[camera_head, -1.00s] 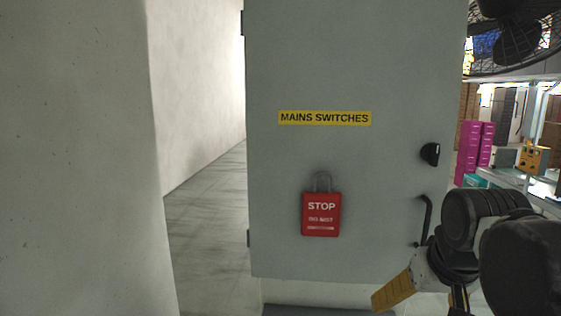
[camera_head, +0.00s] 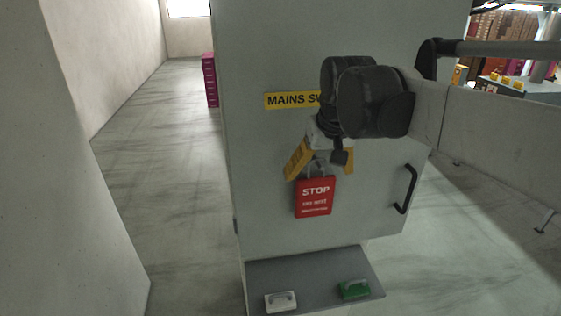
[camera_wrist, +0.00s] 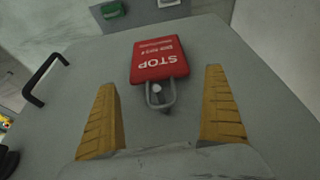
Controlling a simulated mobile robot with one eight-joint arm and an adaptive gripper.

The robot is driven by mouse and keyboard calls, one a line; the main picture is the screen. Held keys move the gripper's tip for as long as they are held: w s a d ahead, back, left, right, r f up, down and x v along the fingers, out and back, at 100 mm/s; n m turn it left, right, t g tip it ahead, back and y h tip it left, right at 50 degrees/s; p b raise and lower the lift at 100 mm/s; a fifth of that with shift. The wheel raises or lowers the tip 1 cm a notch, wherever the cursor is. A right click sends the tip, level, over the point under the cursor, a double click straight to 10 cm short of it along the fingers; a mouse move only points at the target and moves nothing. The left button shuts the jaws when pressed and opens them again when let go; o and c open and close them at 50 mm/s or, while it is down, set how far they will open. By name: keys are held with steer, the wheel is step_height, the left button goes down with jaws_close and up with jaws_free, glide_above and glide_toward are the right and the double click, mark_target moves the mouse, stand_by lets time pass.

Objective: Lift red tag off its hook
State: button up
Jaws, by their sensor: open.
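The red tag (camera_head: 314,198), marked STOP, hangs by a grey shackle on the front of the grey cabinet door. In the wrist view the tag (camera_wrist: 161,60) shows upside down, with its shackle looped over a small hook (camera_wrist: 157,89). My gripper (camera_head: 319,170) is at the shackle, just above the tag's red body. In the wrist view its two yellow fingers stand wide apart, one on each side of the shackle, touching neither it nor the tag. The jaws are open and empty. In the head view my wrist partly hides the shackle and the hook.
The cabinet door (camera_head: 270,150) has a yellow MAINS SWITCHES label (camera_head: 290,100), partly covered by my arm, and a black handle (camera_head: 405,190) at the right. A low grey shelf (camera_head: 312,275) below bears a white-handled block (camera_head: 281,301) and a green one (camera_head: 354,289). Floor at left is clear.

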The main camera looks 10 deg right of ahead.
mark_target(317, 177)
steer(key=x, duration=0.2)
steer(key=p+x, duration=0.1)
steer(key=x, duration=0.2)
steer(key=shift+w+d, duration=0.1)
steer(key=shift+w, duration=0.2)
steer(key=shift+s+r, duration=0.1)
steer(key=shift+s, duration=0.05)
steer(key=c, duration=1)
steer(key=shift+r, duration=0.1)
